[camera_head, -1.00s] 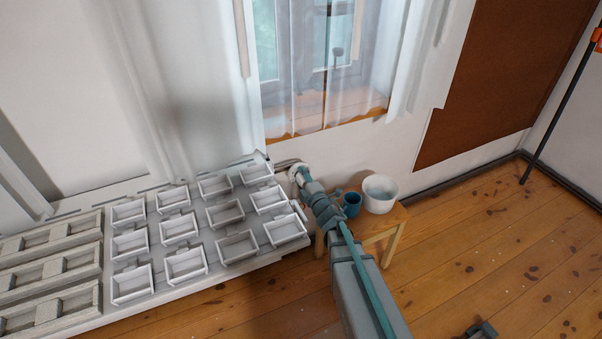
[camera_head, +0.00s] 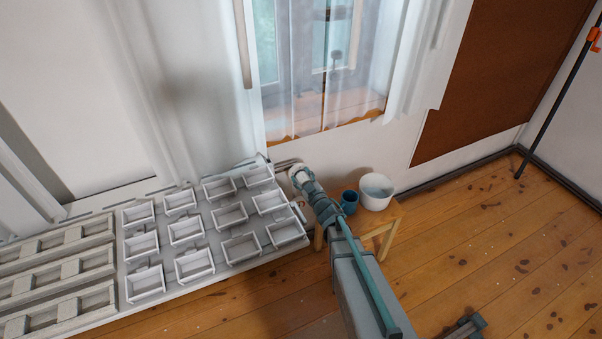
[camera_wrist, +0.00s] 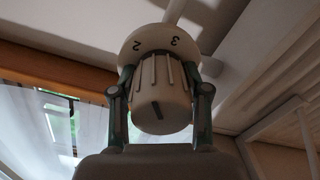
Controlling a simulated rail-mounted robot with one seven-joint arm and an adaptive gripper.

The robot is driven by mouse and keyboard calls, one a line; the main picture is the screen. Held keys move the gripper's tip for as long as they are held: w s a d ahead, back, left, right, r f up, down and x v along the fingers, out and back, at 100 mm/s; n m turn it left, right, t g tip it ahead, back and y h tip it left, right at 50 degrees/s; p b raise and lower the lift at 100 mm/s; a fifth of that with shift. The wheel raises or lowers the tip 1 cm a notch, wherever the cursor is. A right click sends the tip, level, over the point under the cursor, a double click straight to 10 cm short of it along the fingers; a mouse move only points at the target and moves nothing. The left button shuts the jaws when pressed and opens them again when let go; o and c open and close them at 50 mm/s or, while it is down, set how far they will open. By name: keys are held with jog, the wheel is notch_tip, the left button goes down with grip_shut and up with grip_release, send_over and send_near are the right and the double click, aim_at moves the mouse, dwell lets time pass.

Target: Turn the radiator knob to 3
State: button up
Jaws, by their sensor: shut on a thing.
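The radiator knob (camera_wrist: 160,88) is cream-white and ribbed, with a dark line on its end face. The white collar behind it (camera_wrist: 158,38) shows the numerals 2 and 3, with 2 on the left and 3 on the right. I cannot tell exactly which numeral the line points to. My gripper (camera_wrist: 158,82) is shut on the knob, one finger on each side. In the head view the knob (camera_head: 297,170) is small and pale at the wall, partly hidden by my gripper (camera_head: 308,185).
A low white unit with rows of open boxes (camera_head: 205,225) lies left of the knob. A curtained window (camera_head: 330,60) is above. The floor at right is mostly clear.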

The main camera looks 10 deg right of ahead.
jog(key=m+p, duration=0.1)
jog(key=m, duration=0.2)
jog(key=shift+r+m+p, duration=0.1)
jog(key=shift+m+p, duration=0.2)
jog(key=shift+p, duration=0.1)
jog(key=shift+d+m+p, duration=0.1)
jog(key=shift+m+p, duration=0.55)
jog(key=shift+m, duration=1.05)
jog(key=o, duration=1.2)
jog(key=shift+c, duration=0.2)
jog(key=shift+s, duration=0.1)
jog(key=v, duration=1.1)
jog(key=shift+s+d, duration=0.2)
jog(key=shift+s, duration=0.2)
